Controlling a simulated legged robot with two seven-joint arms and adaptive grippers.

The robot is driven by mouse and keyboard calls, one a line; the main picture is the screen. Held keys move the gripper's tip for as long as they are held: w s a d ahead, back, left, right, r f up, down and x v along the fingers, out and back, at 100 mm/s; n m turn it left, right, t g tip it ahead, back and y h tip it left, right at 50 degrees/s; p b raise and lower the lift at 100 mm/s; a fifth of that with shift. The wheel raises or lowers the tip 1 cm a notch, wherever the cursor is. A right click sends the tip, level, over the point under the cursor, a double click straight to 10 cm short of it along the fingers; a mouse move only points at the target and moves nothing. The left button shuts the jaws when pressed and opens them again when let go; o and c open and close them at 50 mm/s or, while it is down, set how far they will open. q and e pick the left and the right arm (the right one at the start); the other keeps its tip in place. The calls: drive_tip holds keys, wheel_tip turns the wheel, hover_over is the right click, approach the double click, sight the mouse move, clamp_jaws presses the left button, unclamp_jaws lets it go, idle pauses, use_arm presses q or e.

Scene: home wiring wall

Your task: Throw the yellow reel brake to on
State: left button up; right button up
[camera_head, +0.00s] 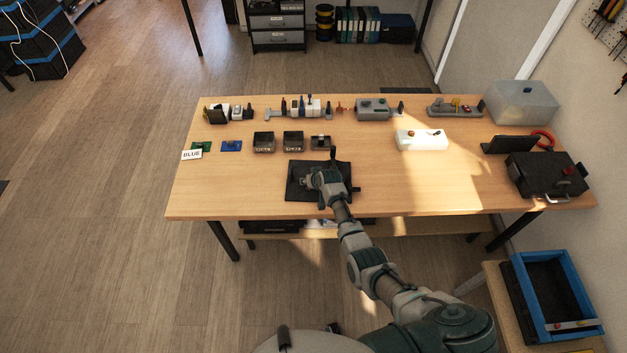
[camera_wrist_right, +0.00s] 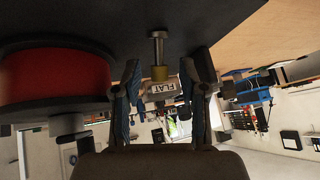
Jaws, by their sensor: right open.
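In the right wrist view, a silver post with a yellow collar (camera_wrist_right: 160,73) sits between and beyond the fingers of my right gripper (camera_wrist_right: 166,84); it may be the yellow reel brake, but its setting cannot be told. A red reel (camera_wrist_right: 55,78) is beside the left finger. A tag reading FLAT (camera_wrist_right: 160,88) shows between the fingers. The fingers are open, with no clear contact on the post. In the head view, my right gripper (camera_head: 322,178) is over a black mat (camera_head: 300,192) and hides most of what is there. My left gripper is out of view.
The wooden table (camera_head: 220,190) holds several small fixtures along its back and dark bins (camera_head: 263,142) left of centre. A white block (camera_head: 422,140), a clear box (camera_head: 522,102) and a black case (camera_head: 545,175) stand to the right. The front left is clear.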

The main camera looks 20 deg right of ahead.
drive_tip(key=v, duration=1.1)
drive_tip(key=shift+s, duration=0.2)
idle(0.4)
